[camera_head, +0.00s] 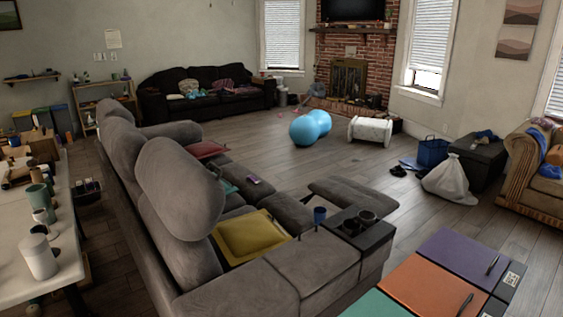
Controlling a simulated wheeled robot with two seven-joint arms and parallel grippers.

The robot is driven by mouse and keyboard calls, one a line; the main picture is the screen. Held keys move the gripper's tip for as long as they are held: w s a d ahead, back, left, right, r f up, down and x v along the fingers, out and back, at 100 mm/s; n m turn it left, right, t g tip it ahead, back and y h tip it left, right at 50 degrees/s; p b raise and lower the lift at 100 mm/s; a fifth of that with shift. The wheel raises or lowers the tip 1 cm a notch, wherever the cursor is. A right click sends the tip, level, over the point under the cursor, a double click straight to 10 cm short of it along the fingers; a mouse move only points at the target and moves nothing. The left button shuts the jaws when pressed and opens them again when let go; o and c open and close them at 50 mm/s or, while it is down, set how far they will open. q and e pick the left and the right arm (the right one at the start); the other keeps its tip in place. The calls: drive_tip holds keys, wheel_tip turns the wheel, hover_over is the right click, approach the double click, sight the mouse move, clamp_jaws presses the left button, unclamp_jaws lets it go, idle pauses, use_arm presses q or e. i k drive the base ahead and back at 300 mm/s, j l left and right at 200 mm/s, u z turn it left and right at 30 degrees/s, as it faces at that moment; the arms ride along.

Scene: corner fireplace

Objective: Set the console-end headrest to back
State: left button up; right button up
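A grey sectional sofa (285,270) runs from the lower middle toward the back left. A large rounded headrest (180,188) stands up above the near part of its backrest and leans a little over the seat side. I cannot tell for sure which headrest counts as the console-end one. Neither of my grippers is in view.
A white table (35,265) with cups and jars stands close at left behind the sofa. Blue balls (305,129) and a white bag (451,180) lie beyond. The middle floor is open.

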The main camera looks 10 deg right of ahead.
sight(189, 199)
drive_tip(key=i+j+z, duration=0.2)
drive_tip(key=z, duration=0.3)
drive_tip(key=i+j+z, duration=0.2)
drive_tip(key=j+z, duration=0.25)
drive_tip(key=i+j+z, duration=0.1)
drive_tip(key=j+z, duration=0.25)
drive_tip(key=z, duration=0.15)
